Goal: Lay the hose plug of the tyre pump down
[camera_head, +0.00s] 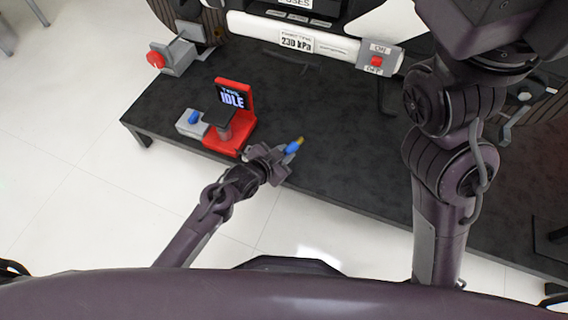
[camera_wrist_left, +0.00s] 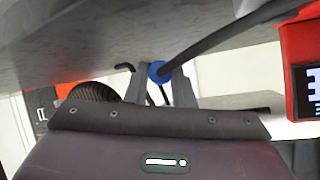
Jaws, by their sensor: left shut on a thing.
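The hose plug (camera_head: 292,147) is blue with a brass-yellow tip. My left gripper (camera_head: 283,157) is shut on it near the front edge of the dark bench, to the right of the tyre pump. In the left wrist view the blue plug (camera_wrist_left: 157,72) sits between the two grey fingertips, with a dark hose running by it. The tyre pump (camera_head: 231,135) is red, with an upright screen (camera_head: 233,97) reading IDLE; part of it also shows at the right of the left wrist view (camera_wrist_left: 292,70). My right arm rises at the right; its gripper is out of view.
The dark bench top (camera_head: 330,170) is clear right of the plug. A grey box with a blue knob (camera_head: 194,118) stands left of the pump. A red-knobbed grey unit (camera_head: 176,57) is at the back left. A white panel reading 230 kPa (camera_head: 297,42) runs along the back.

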